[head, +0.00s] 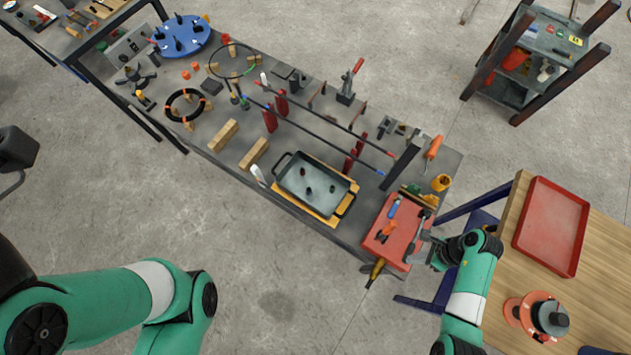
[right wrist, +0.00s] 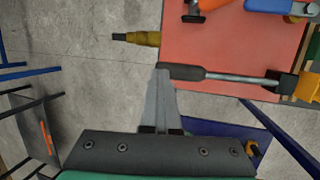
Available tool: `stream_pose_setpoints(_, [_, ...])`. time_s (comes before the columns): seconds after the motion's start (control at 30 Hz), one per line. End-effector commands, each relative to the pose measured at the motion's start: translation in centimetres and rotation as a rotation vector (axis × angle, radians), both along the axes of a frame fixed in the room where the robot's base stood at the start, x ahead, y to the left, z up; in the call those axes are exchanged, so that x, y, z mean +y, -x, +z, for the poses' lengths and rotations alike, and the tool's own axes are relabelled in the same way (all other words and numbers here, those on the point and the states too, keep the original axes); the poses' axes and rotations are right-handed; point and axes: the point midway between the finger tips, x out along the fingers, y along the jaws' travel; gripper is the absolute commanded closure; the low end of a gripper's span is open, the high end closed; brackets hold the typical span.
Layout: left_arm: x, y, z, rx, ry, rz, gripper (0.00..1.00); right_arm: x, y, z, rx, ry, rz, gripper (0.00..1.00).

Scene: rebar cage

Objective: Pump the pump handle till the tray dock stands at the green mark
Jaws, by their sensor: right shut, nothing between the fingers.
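The pump handle (right wrist: 183,73), a metal rod with a black grip, lies over the red mat in the right wrist view. Its far end meets a yellow and black block (right wrist: 283,84). My right gripper (right wrist: 161,75) is shut and empty, its fingertips at the end of the black grip; I cannot tell if they touch. In the head view my right gripper (head: 421,240) is at the red mat's right edge. A grey two-handled tray (head: 309,177) sits on a yellow-orange board (head: 323,217), possibly the tray dock. I cannot make out the green mark for certain. My left gripper is out of view.
The red mat (head: 382,240) holds hand tools. A yellow tool (head: 376,270) overhangs its front edge. A wooden table (head: 500,272) with an empty red tray (head: 552,227) stands at right. Red clamps and long rods cross the bench (head: 240,115). The floor at front is clear.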

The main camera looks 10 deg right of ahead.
Motion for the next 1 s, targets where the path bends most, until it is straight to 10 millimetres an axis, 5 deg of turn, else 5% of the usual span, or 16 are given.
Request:
stream_pose_setpoints(0.57, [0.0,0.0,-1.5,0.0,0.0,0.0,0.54,0.1,0.1,-1.6,-0.001,0.001,0.0,1.0])
stream_pose_setpoints(0.77, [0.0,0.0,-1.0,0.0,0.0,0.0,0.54,0.1,0.1,-1.0,-0.001,0.001,0.0,1.0])
stream_pose_setpoints(1.0, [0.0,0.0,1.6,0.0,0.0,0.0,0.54,-0.6,-0.6,2.0,-0.003,0.002,-0.001,1.0])
